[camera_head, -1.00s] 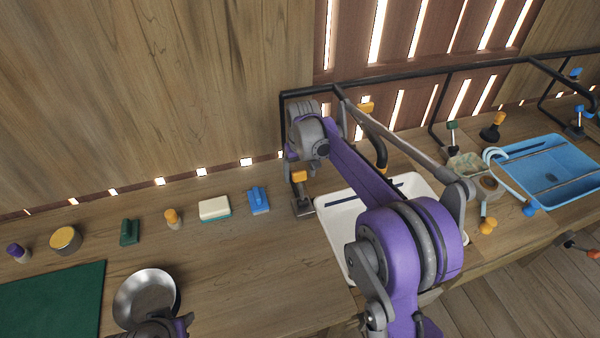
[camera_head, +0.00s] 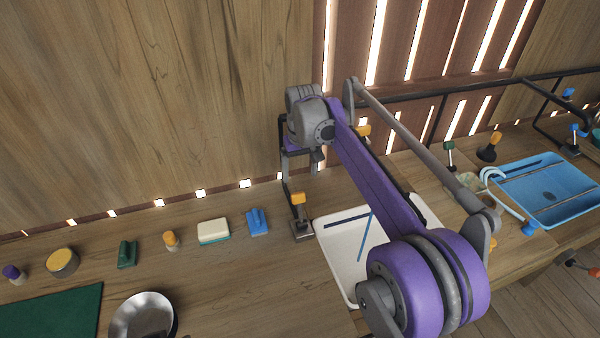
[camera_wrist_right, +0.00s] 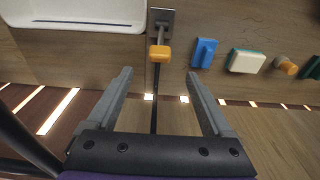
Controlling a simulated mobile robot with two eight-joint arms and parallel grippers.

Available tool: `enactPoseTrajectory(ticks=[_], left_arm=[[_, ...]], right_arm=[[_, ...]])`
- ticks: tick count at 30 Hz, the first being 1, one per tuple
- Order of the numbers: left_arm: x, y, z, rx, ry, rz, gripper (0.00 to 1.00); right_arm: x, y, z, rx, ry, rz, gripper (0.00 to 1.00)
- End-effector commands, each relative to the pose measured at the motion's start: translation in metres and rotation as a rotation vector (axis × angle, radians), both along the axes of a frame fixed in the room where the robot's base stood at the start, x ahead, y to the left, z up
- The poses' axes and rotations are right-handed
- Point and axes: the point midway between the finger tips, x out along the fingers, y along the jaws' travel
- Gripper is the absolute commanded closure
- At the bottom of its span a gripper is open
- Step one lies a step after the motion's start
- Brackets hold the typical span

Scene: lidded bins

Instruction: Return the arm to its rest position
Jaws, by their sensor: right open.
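My right arm, purple and grey, reaches over the white bin (camera_head: 335,262). Its gripper (camera_head: 302,164) is above the back of the counter near the wall, partly hidden by its own wrist. In the right wrist view the gripper (camera_wrist_right: 159,75) has its two fingers spread wide, with nothing held between them. Beyond them, an orange-topped post on a dark square base (camera_head: 300,228) stands on the counter, apart from the fingers; it also shows in the right wrist view (camera_wrist_right: 160,53). My left gripper does not show.
A blue brush (camera_head: 257,222), a sponge (camera_head: 213,232) and several small items line the counter to the left. A metal pan (camera_head: 143,316) and green mat (camera_head: 50,312) are in front. A blue basin (camera_head: 550,200) is right. A black rail (camera_head: 430,92) runs behind.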

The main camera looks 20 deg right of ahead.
Motion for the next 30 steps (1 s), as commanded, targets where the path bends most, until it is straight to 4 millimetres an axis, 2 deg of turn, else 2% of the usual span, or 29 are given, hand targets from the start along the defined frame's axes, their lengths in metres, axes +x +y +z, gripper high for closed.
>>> enactPoseTrajectory(ticks=[7,11,14,20,26,30], left_arm=[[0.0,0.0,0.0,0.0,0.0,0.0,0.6],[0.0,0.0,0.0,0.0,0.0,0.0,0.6],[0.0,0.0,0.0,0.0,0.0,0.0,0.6],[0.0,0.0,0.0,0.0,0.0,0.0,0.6],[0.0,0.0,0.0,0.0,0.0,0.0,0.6],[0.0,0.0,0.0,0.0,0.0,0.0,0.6]], right_arm=[[-0.001,0.0,0.0,0.0,-0.001,0.0,0.15],[-0.014,0.0,0.004,0.0,-0.018,-0.002,0.15],[-0.04,0.0,0.009,0.0,-0.051,-0.005,0.15],[-0.115,0.0,0.005,0.001,-0.142,-0.013,0.15],[-0.196,-0.001,-0.022,0.002,-0.234,-0.021,0.15],[-0.249,-0.001,-0.052,0.004,-0.296,-0.027,0.15]])
